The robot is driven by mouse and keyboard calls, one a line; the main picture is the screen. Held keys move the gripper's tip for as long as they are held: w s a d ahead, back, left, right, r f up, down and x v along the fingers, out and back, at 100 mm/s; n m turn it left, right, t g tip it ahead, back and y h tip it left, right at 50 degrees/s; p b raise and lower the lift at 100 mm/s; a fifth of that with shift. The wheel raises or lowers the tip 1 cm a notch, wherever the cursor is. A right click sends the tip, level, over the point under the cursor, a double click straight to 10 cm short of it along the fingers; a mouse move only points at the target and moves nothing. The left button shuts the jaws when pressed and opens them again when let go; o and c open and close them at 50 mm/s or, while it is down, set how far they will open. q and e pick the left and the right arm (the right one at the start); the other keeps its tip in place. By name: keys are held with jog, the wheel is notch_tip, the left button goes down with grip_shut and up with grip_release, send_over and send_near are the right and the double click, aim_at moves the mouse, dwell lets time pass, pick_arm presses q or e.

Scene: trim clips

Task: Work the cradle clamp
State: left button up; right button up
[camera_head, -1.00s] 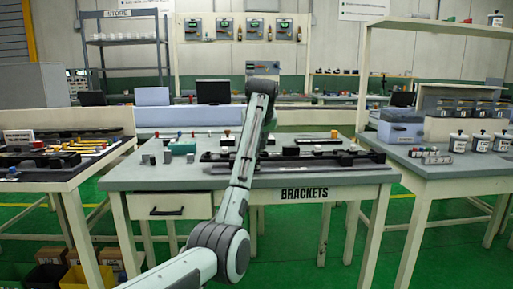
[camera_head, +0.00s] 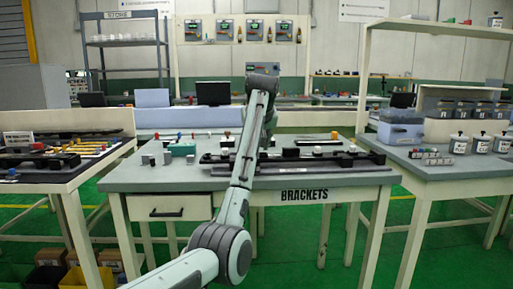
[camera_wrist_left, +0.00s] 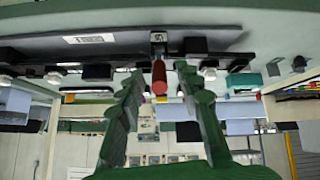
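In the left wrist view my left gripper (camera_wrist_left: 159,72) has its two green fingers spread apart. A red-ended cylindrical handle (camera_wrist_left: 159,80) shows between the fingers, with visible gaps on both sides. It stands out from a metal bracket on a long dark fixture (camera_wrist_left: 215,47), which bears a white label plate (camera_wrist_left: 90,39). I cannot tell how the clamp is set. In the head view my left arm reaches over the BRACKETS bench (camera_head: 130,181), and its forearm hides the gripper and the handle. The dark fixture (camera_head: 330,162) shows to the right of the arm. My right gripper is not in view.
A teal block (camera_head: 181,149) and small grey blocks (camera_head: 147,159) stand left of the arm on the bench. Black blocks and white knobs line the fixture. Side benches stand left (camera_head: 80,176) and right (camera_head: 440,170). The bench's front left top is clear.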

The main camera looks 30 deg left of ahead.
pick_arm(q)
jog(key=v, duration=1)
jog(key=shift+r, duration=0.2)
jog(key=shift+s+d+f, duration=0.1)
jog(key=shift+d, duration=0.05)
notch_tip(320, 180, down, 24)
jog(key=w+m+g, duration=0.1)
jog(key=m, duration=0.2)
jog(key=s+f+m+g, duration=0.15)
jog(key=s+f, duration=0.25)
jog(key=f, duration=0.8)
jog(key=s+f+m, duration=0.2)
jog(key=s+f, duration=0.2)
jog(key=f, duration=0.7)
jog(key=s+d+f+m+g+h, duration=0.1)
jog(key=s+d+f+m+h, duration=0.15)
jog(key=s+f, duration=1.6)
jog(key=s+d+f, duration=0.1)
jog(key=s+f, duration=0.3)
jog(key=s, duration=0.5)
jog(key=s+d+f+m+g, duration=0.1)
jog(key=s+d+f, duration=0.1)
jog(key=s+f, duration=0.3)
jog(key=s, duration=0.3)
jog(key=shift+s+d+f+m+h, duration=0.2)
jog(key=shift+s+d+m+h, duration=0.1)
jog(key=shift+s+h, duration=0.1)
jog(key=shift+g, duration=0.25)
